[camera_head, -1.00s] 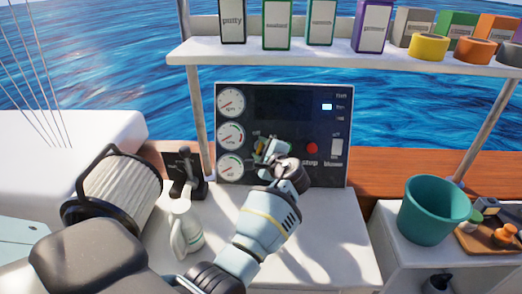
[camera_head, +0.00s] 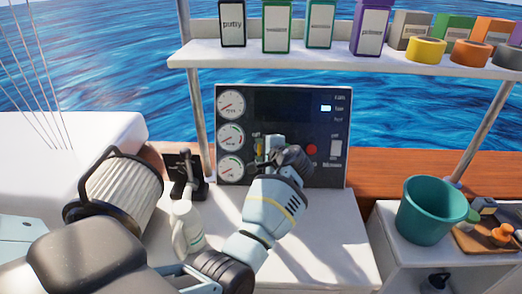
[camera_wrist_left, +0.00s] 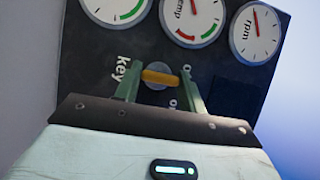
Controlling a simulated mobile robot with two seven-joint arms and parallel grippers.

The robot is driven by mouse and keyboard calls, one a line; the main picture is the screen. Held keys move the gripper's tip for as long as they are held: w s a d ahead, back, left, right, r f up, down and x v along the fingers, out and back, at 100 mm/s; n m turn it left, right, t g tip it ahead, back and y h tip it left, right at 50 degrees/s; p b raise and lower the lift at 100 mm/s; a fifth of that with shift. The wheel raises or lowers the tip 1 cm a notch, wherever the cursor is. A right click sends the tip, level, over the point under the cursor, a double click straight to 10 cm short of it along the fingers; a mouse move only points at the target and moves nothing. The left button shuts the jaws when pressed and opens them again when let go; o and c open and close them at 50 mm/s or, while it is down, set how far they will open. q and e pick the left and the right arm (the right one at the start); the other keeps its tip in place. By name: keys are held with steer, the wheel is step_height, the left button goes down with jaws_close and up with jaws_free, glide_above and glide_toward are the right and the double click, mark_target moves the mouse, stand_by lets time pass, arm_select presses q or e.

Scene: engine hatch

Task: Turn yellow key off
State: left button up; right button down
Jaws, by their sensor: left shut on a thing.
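The yellow key (camera_wrist_left: 160,77) sits on a round silver base on the dark control panel (camera_head: 330,98). In the left wrist view it lies across the picture, between the "key" label and the on/off lettering. My left gripper (camera_head: 268,147) reaches the panel beside the gauges. In the wrist view its two green fingers (camera_wrist_left: 160,88) stand on either side of the key, shut on its ends. In the head view the gripper and wrist hide most of the key. My right gripper is not in view.
Several gauges (camera_head: 231,104) line the panel's left side; a red stop button (camera_head: 311,149) and a white switch (camera_head: 335,148) are right of my gripper. A throttle lever (camera_head: 187,165) and white bottle (camera_head: 187,227) stand left of my arm. A shelf (camera_head: 340,52) runs above.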

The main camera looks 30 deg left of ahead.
arm_select(q)
steer(key=o, duration=1)
steer(key=v, duration=0.8)
steer(key=shift+p, duration=0.3)
